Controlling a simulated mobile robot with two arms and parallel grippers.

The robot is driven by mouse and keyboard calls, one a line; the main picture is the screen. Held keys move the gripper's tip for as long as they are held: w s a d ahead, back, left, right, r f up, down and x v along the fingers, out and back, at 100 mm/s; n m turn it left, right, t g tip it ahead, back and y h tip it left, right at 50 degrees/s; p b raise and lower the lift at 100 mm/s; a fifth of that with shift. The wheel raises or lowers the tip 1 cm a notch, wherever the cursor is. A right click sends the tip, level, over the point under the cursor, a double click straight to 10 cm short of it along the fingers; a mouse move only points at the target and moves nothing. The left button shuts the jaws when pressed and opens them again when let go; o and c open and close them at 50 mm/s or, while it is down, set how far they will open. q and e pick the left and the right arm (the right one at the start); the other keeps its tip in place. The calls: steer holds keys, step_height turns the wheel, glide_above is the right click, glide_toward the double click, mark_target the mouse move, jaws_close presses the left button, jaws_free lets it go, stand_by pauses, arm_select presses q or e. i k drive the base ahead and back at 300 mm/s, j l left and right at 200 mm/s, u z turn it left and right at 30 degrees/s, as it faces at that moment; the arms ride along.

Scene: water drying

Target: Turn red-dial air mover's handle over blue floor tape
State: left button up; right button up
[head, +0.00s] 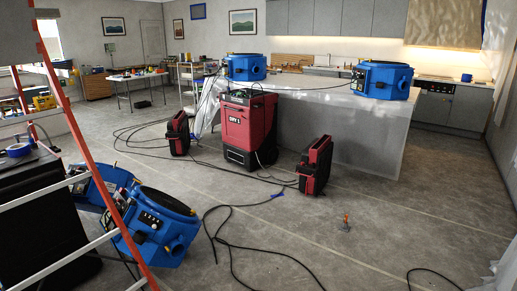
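Several blue air movers show in the head view. One air mover (158,228) lies on the floor at the front left, with a dark round opening on top and a control panel on its side. A second blue air mover (92,190) is just behind it, partly hidden by the ladder. Two more sit on the island counter, one at the left (246,66) and one at the right (380,80). I cannot tell which has a red dial. A small blue mark (278,196) on the floor may be the tape. Neither of my grippers is in view.
An orange ladder (84,150) crosses the left side. A red dehumidifier (247,128) stands at the island (330,125), between red-black units (315,165) (178,133). Black cables (230,243) cross the floor. A small orange-topped object (345,222) stands on the open floor at right.

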mark_target(318, 156)
steer(key=i+l+z, duration=0.15)
steer(key=i, duration=0.7)
steer(key=i+z, duration=0.15)
steer(key=i, duration=0.75)
steer(key=i+j+z, duration=0.15)
steer(key=i, duration=0.7)
